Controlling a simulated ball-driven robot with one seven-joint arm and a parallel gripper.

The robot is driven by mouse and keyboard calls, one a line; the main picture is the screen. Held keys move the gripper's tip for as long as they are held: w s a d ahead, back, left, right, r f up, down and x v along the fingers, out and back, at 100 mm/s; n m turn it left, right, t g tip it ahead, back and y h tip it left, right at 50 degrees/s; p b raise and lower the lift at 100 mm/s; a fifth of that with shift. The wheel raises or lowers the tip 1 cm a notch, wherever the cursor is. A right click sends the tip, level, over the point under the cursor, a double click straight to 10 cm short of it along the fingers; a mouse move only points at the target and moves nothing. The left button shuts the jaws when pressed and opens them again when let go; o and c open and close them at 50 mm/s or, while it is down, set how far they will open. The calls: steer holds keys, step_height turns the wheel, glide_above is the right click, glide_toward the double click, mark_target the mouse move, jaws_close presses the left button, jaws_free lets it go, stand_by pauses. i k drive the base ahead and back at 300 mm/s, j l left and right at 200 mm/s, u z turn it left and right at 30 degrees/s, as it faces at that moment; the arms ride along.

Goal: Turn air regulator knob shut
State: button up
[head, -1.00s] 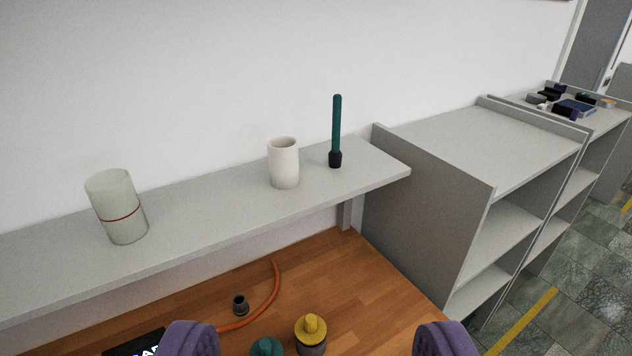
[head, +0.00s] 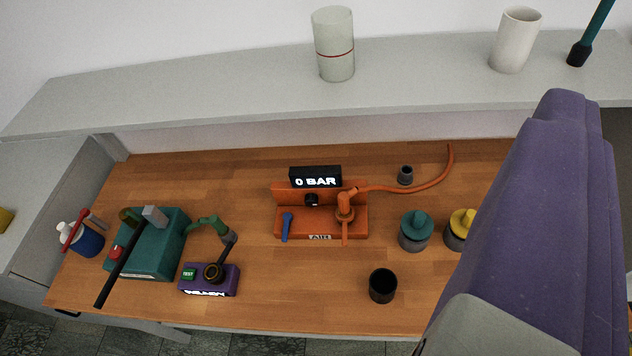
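An orange unit (head: 330,222) stands on the wooden bench in the middle of the head view. A black display (head: 315,177) on its back reads "0 BAR". The unit has a small black knob (head: 311,200), a blue lever (head: 286,226) at its left and an orange fitting with a handle (head: 345,206) at its right. I cannot tell for certain which of these is the air regulator knob. A large purple part of my gripper (head: 540,215) fills the right side, close to the camera and apart from the unit. Its fingertips cannot be made out.
An orange hose (head: 428,186) runs right from the unit. Teal (head: 415,230) and yellow (head: 461,228) capped jars and a black cup (head: 382,286) stand to the right. A purple box (head: 209,279) and a teal machine (head: 155,248) stand left. A grey shelf (head: 230,95) overhangs the back.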

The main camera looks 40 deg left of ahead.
mark_target(311, 200)
steer(key=u, duration=1)
